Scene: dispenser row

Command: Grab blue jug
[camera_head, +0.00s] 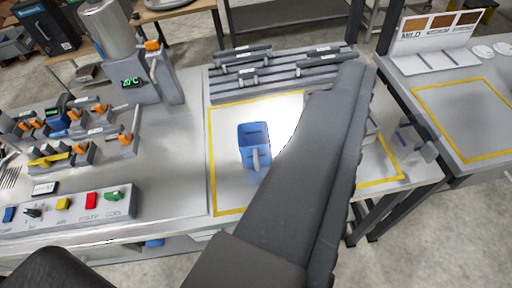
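The blue jug (254,138) stands upright on the metal bench, inside a yellow-outlined area (211,170). Its open top shows, and its pale handle faces toward me. My dark arm crosses the picture from the bottom middle to the upper right and covers the right part of that area. The jug is left of the arm, with a visible gap of bench between them in the picture. A grey part (416,141) shows right of the arm near the bench's right edge; it may belong to my gripper. The fingertips cannot be made out clearly, and nothing is seen touching the jug.
Slotted grey racks (280,75) lie behind the jug. At left are a dispenser with a 20°C display (132,82), orange-handled valves (128,139) and a panel of coloured switches (65,205). A second bench (460,125) stands at right across a gap.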

